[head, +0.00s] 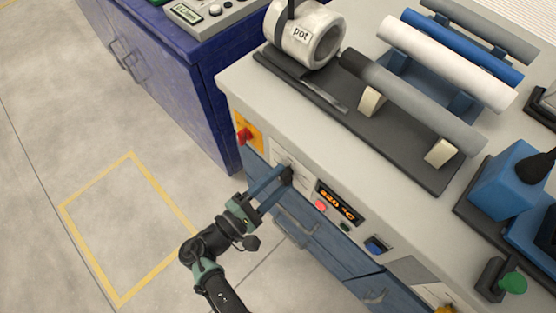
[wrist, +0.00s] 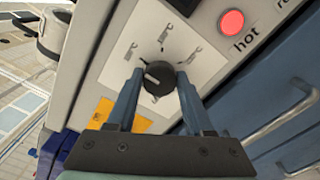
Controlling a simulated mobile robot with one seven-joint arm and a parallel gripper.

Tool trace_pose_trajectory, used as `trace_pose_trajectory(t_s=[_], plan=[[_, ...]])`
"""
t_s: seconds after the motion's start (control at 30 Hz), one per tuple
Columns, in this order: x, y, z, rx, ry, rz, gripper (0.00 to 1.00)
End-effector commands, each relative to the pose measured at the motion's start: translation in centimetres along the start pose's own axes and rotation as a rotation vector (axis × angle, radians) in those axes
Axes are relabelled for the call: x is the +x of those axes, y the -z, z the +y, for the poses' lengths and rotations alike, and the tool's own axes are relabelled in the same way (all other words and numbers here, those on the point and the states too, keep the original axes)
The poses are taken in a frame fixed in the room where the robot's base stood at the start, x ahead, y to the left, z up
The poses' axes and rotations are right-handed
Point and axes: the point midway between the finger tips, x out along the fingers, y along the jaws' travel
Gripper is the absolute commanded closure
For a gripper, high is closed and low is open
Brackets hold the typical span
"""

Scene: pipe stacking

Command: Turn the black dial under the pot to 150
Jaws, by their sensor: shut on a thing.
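The black dial (wrist: 159,77) sits on a white plate with marks around it on the cabinet front, in the wrist view. My gripper (wrist: 158,80) is shut on the dial, with one blue finger on each side of it. In the head view my gripper (head: 279,180) reaches the panel from the lower left, and its fingers largely hide the dial. The numbers around the dial are too small to read.
A red knob on a yellow plate (head: 245,135) is left of the dial. An orange display (head: 338,201), a red button (head: 320,205) and a blue button (head: 376,246) are to its right. Drawer handles (head: 299,227) stick out below. Pipes (head: 445,62) lie on the worktop.

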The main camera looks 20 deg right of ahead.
Motion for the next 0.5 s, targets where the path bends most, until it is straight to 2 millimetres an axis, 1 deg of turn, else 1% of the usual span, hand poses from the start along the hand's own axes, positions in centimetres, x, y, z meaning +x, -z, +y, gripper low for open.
trace_pose_trajectory(t_s=[0.27,0.3,0.37,0.4,0.43,0.5], plan=[[-0.07,-0.02,-0.2,-0.003,0.002,0.0,1.0],[-0.07,-0.02,-0.19,-0.002,0.002,0.001,0.41],[-0.06,-0.01,-0.17,-0.002,0.002,0.001,0.3],[-0.05,-0.01,-0.15,-0.001,0.002,0.0,0.23],[-0.05,-0.01,-0.14,-0.001,0.002,0.0,0.19],[-0.04,-0.01,-0.11,0.0,0.001,0.0,0.19]])
